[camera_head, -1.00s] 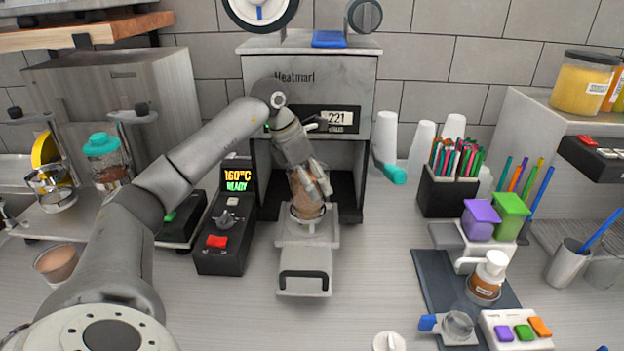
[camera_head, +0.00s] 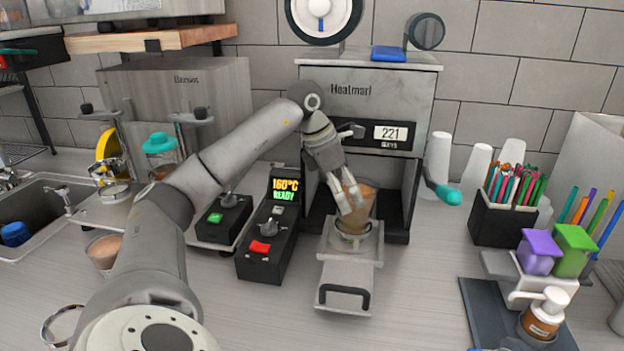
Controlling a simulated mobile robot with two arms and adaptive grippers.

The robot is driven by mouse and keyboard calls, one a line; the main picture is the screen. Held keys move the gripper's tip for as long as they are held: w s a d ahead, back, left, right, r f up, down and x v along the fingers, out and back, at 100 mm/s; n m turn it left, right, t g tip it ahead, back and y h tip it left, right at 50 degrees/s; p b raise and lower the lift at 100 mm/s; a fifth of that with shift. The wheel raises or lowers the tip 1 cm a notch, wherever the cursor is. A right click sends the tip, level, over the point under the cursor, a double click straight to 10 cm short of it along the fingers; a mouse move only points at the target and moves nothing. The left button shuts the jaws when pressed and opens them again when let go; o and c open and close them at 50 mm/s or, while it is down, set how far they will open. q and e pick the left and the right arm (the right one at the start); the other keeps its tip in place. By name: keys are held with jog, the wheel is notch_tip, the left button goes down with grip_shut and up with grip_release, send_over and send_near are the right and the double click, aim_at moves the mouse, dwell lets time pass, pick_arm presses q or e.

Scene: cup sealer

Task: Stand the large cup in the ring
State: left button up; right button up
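The large cup (camera_head: 367,208), with brown contents, is at the sealer's ring (camera_head: 353,240) on the pulled-out tray. Its lower end is at the ring, and it looks tilted a little to the right. I cannot tell if it is fully seated. My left gripper (camera_head: 350,200) reaches down from the upper left with its fingers against the cup's front and left side. They hide part of the cup, and I cannot tell if they still grip it. The sealer (camera_head: 370,98) stands behind. My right gripper is out of view.
A control box (camera_head: 268,240) reading 160°C READY stands left of the tray. Another brown-filled cup (camera_head: 104,252) is at the left. White cup stacks (camera_head: 440,158) and a straw holder (camera_head: 502,215) stand at the right.

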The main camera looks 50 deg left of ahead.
pick_arm(q)
jog(key=s+a+b, duration=0.4)
jog(key=s, duration=0.3)
jog(key=shift+s, duration=0.3)
jog(key=shift+d, duration=0.1)
dwell(0.3)
